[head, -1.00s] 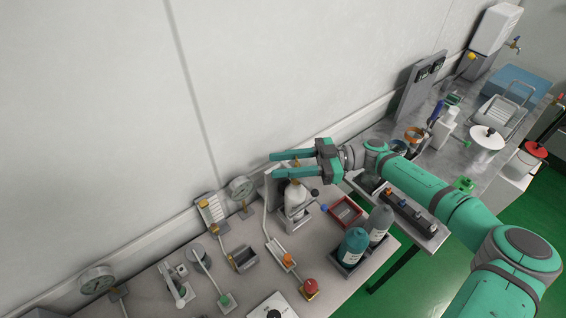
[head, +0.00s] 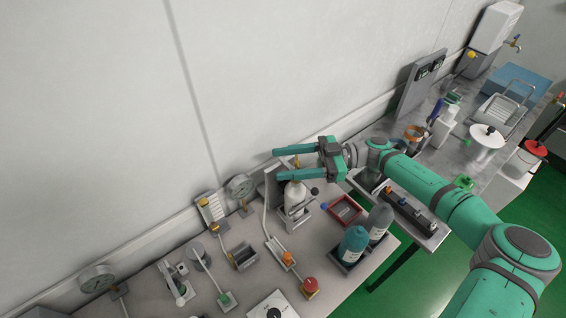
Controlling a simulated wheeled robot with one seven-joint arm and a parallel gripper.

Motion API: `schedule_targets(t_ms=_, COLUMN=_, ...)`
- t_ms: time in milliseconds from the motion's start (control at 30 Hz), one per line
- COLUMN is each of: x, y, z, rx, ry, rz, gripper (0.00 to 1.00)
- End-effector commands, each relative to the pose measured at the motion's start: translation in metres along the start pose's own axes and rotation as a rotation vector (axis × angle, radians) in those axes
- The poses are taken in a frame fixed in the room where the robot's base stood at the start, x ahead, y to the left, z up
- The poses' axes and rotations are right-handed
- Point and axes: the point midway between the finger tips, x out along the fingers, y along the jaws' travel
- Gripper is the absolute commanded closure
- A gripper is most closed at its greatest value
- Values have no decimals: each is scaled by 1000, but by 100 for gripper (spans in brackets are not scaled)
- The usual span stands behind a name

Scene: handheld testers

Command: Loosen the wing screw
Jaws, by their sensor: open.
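My gripper (head: 276,163) is open, its two green fingers pointing left, above the back of the near bench. A small yellow-brown part (head: 297,163) shows between the fingers, at the top of a grey upright stand (head: 272,186). It may be the wing screw, but it is too small to tell its shape, and I cannot tell whether the fingers touch it.
A red tray (head: 345,211), a teal bottle (head: 352,244) and a grey bottle (head: 379,222) stand to the right. Gauges (head: 97,281) and several small levers and testers crowd the bench to the left. The wall (head: 90,110) is close behind.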

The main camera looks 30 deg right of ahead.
Motion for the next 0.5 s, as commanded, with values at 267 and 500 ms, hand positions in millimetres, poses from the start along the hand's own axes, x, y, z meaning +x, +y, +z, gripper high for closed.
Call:
schedule_targets(t_ms=267, x=-51, y=1, z=0, rx=0, ry=-1, rz=4, gripper=45)
schedule_targets(t_ms=500, x=-86, y=0, z=1, rx=1, ry=0, rz=3, gripper=45)
